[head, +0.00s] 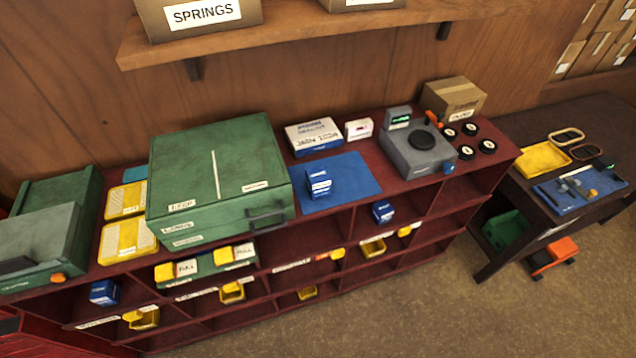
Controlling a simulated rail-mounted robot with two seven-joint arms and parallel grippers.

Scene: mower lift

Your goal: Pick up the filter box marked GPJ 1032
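Three small blue boxes with white labels are in the head view. One blue box (319,183) stands on a blue mat (352,172) on top of the dark red shelf unit. A second blue box (383,212) sits in an upper compartment below the mat's right side. A third blue box (104,292) sits in a compartment at the far left. Their lettering is too small to read, so I cannot tell which is marked GPJ 1032. Neither of my grippers is in view.
A large green case (215,165) stands left of the mat. A white-and-blue box (313,136) lies behind the mat, and a grey device (415,152) stands to its right. A wooden shelf (290,40) overhangs the back. A side table (520,195) is at right.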

